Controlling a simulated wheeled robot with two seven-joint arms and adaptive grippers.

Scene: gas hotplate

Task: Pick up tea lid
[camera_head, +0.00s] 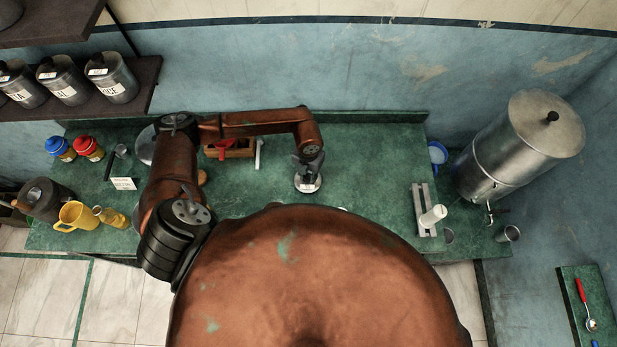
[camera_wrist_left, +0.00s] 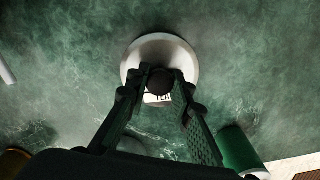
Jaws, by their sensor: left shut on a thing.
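The tea lid is a round metal disc with a dark knob and a white label reading "TEA". In the left wrist view the tea lid (camera_wrist_left: 183,57) lies ahead of my left gripper (camera_wrist_left: 160,82), whose two fingers are shut on its dark knob. In the head view the tea lid (camera_head: 307,184) shows under my left gripper (camera_head: 308,165) at the middle of the green counter. Whether the lid touches the counter or what is under it, I cannot tell. My right gripper is not in view.
The green counter (camera_head: 365,160) is fairly clear around the lid. A wooden box (camera_head: 232,150) with a red item stands behind my arm. A grey rack with a white cylinder (camera_head: 432,216) and a large metal urn (camera_head: 515,150) are at right. Jars and a yellow mug (camera_head: 76,216) are at left.

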